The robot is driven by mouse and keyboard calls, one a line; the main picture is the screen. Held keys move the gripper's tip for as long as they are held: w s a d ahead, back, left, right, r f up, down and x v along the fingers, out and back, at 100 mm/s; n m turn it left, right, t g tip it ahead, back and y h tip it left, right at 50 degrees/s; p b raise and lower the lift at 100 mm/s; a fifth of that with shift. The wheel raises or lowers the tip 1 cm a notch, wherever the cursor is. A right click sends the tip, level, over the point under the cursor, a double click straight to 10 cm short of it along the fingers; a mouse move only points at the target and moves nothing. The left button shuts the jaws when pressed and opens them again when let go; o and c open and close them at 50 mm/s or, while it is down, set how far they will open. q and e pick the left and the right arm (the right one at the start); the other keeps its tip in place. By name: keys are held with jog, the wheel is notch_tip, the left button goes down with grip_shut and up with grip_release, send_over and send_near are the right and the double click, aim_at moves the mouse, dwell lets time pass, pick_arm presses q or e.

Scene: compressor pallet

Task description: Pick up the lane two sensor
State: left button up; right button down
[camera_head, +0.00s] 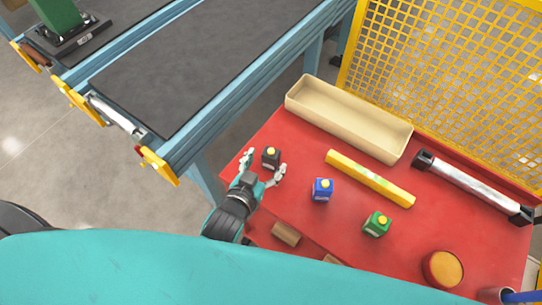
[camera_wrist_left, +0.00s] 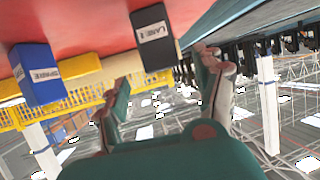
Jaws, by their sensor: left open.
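In the left wrist view, which is upside down, the black block (camera_wrist_left: 152,40) bears a white label that seems to read LANE 2. My left gripper (camera_head: 264,169) is open, its fingers spread toward the black block, one on either side of its near face. The wrist view shows the block ahead between the fingertips (camera_wrist_left: 164,68), with no clear contact. My right gripper is not in view.
A blue block (camera_head: 322,190) labelled SPARE and a green block (camera_head: 377,224) stand to the right. A yellow bar (camera_head: 370,179), beige tray (camera_head: 348,114) and silver cylinder (camera_head: 474,187) lie behind. A conveyor (camera_head: 215,62) runs left of the table; yellow mesh fencing (camera_head: 450,70) stands behind.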

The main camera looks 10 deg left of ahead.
aim_at(268, 159)
pick_arm(q)
jog(key=p+x, duration=0.1)
jog(key=x, duration=0.4)
jog(key=shift+w+a+f, duration=0.1)
jog(key=shift+w+f, duration=0.1)
jog(key=shift+f, duration=0.05)
jog(key=shift+s, duration=0.15)
jog(key=shift+c, duration=1)
jog(key=c, duration=1.1)
